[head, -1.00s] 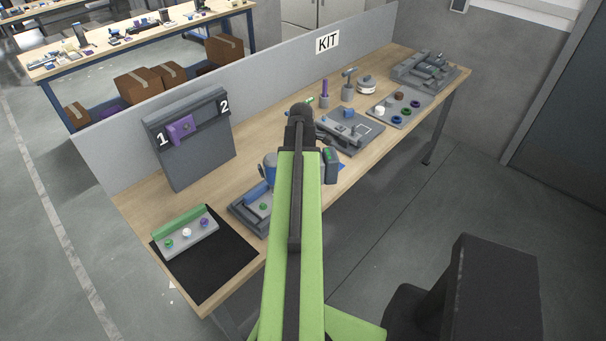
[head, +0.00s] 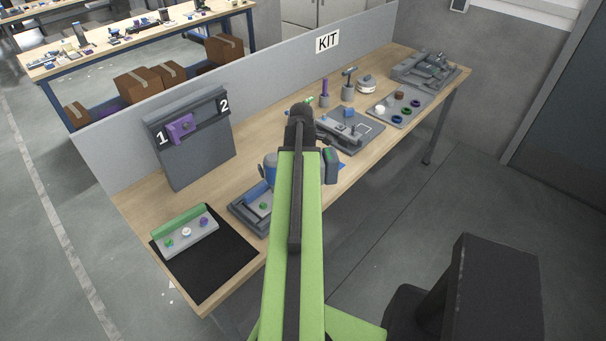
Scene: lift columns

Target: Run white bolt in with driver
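The white bolt (head: 186,232) stands in a grey plate between a green bolt (head: 169,244) and a purple bolt (head: 204,222). A green bar (head: 180,226) runs along the plate's back edge. The plate is on a black mat at the near left of the bench. I cannot clearly make out a driver; part of the bench is hidden behind my arm. My gripper (head: 303,108) is at the far end of my green arm, over the middle of the bench and well right of the white bolt. Its fingers are too hidden to judge.
A grey panel (head: 198,150) marked 1 and 2 holds a purple block (head: 181,128) at 1. A grey fixture (head: 245,213) with a blue part stands right of the mat. Holders, a tray of coloured rings (head: 387,118) and a grey fixture (head: 424,68) fill the far bench.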

